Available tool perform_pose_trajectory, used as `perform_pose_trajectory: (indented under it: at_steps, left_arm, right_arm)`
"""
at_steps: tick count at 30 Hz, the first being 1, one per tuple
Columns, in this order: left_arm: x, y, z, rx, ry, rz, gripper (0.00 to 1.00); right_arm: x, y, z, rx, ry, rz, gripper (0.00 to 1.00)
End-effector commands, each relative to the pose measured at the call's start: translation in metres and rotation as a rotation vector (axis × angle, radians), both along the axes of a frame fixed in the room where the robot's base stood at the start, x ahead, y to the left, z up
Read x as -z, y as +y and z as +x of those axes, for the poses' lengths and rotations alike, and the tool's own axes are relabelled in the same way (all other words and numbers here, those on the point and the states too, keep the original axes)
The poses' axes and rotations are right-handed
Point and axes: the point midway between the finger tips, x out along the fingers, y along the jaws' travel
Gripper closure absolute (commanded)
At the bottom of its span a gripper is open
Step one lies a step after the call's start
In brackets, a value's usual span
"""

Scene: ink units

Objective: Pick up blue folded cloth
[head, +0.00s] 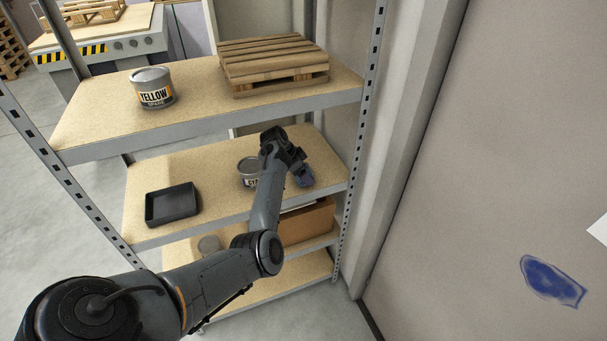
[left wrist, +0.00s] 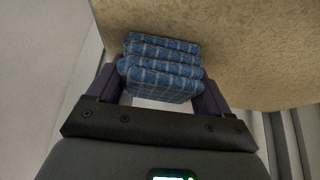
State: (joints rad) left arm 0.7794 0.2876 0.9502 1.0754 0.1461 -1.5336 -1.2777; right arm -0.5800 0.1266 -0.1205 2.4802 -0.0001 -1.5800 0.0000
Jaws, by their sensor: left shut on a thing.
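The blue folded cloth (left wrist: 160,68) has a pale check pattern and lies in stacked folds between the fingers of my left gripper (left wrist: 160,92) in the left wrist view. The fingers press on its two sides, and the gripper is shut on it. In the head view the cloth (head: 303,177) shows as a small blue patch at the right end of the middle shelf, partly hidden by my left gripper (head: 299,168). I cannot tell whether the cloth touches the shelf. My right gripper is not in view.
The middle shelf (head: 222,182) also holds a black tray (head: 172,205) and a paint can (head: 249,172) close to my left arm. The upper shelf (head: 200,105) above holds a yellow paint can (head: 152,89) and a wooden pallet (head: 273,66). A cardboard box (head: 308,224) sits below.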

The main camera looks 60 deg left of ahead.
Motion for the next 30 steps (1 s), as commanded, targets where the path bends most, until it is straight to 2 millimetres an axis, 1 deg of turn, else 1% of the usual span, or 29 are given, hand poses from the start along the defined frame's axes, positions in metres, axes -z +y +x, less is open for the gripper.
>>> perform_pose_trajectory:
  at_steps: [5,8,11,15,16,20,30]
  left_arm:
    - [-0.003,0.0,0.0,0.0,0.0,0.0,0.5]
    - [-0.009,0.0,0.0,0.0,-0.001,0.001,0.5]
    - [-0.018,0.001,0.0,0.001,-0.002,0.002,0.5]
    - [-0.038,0.001,0.001,0.0,-0.004,0.003,0.5]
    - [-0.038,-0.003,0.0,0.001,-0.001,0.0,0.5]
    - [-0.035,-0.028,-0.009,0.004,0.001,0.0,0.5]
    - [-0.035,-0.109,-0.038,0.002,0.001,-0.001,0.5]
  right_arm:
    - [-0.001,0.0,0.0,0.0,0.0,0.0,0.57]
    - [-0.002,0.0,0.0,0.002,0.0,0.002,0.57]
    - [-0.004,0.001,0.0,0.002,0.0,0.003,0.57]
    - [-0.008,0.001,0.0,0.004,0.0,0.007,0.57]
    - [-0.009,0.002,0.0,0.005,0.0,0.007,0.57]
    - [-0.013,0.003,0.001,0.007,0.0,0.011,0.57]
    - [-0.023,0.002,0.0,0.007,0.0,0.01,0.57]
